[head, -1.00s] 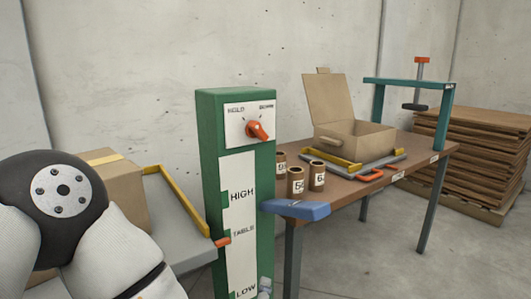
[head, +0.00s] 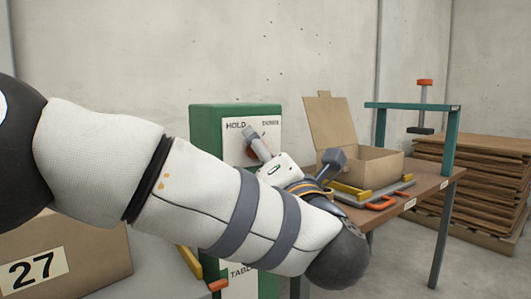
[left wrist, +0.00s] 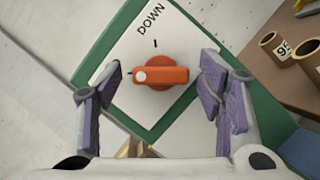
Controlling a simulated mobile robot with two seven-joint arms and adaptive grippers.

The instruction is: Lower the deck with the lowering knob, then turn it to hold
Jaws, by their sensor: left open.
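The orange lowering knob (left wrist: 160,72) sits on a white panel (left wrist: 118,75) in the left wrist view. Its white dot is at the left end, away from the DOWN label. In the head view my gripper hides most of the knob. My left gripper (left wrist: 161,80) is open, one finger on each side of the knob, with visible gaps. In the head view, my left gripper (head: 293,145) is in front of the green post (head: 203,122). The deck (head: 155,260) bears a carton (head: 60,265); its orange pointer (head: 218,286) is near the TABLE mark. My right gripper is not in view.
A brown table (head: 430,185) at right holds an open box (head: 370,160) and an orange-handled grey tray (head: 408,180). Numbered tubes (left wrist: 283,50) show in the left wrist view. A teal press frame (head: 450,140) and stacked cardboard (head: 480,180) stand behind.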

